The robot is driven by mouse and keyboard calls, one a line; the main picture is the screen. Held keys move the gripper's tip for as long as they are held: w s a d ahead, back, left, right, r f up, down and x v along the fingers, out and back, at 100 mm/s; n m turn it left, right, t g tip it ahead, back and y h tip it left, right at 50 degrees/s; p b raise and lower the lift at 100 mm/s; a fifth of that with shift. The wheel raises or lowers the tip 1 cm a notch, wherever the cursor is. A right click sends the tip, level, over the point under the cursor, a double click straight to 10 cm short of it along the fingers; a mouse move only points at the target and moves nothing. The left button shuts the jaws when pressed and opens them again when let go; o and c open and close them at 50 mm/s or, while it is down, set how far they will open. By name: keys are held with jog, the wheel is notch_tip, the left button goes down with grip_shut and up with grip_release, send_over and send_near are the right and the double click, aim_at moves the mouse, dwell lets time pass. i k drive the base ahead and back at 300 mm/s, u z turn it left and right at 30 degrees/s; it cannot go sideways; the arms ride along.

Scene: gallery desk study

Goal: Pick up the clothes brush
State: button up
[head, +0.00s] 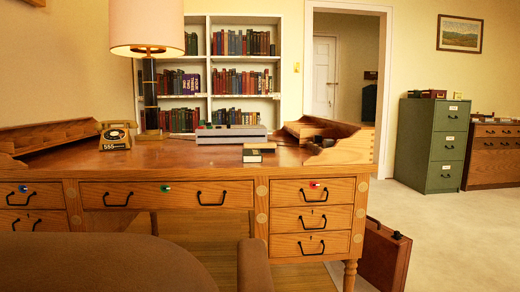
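I cannot make out a clothes brush for certain in the head view. The wooden desk (180,162) fills the middle of the picture. Small dark items (325,142) lie at the right end of its top, by the raised wooden side, and are too small to identify. A small stack of books or boxes (259,148) lies near the front edge of the desk. My gripper is not in view.
A lamp (147,30), telephone (117,135) and grey device (231,134) stand on the desk. A brown chair (100,262) blocks the near left. A briefcase (383,257) stands beside the desk. Carpet (455,235) is clear at right, before a green cabinet (433,145).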

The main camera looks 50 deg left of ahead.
aim_at(264, 148)
jog(key=z, duration=0.05)
jog(key=k, duration=1)
jog(key=z, duration=1)
jog(key=i, duration=1)
jog(key=u, duration=3.5)
jog(key=i, duration=0.5)
jog(key=z, duration=0.05)
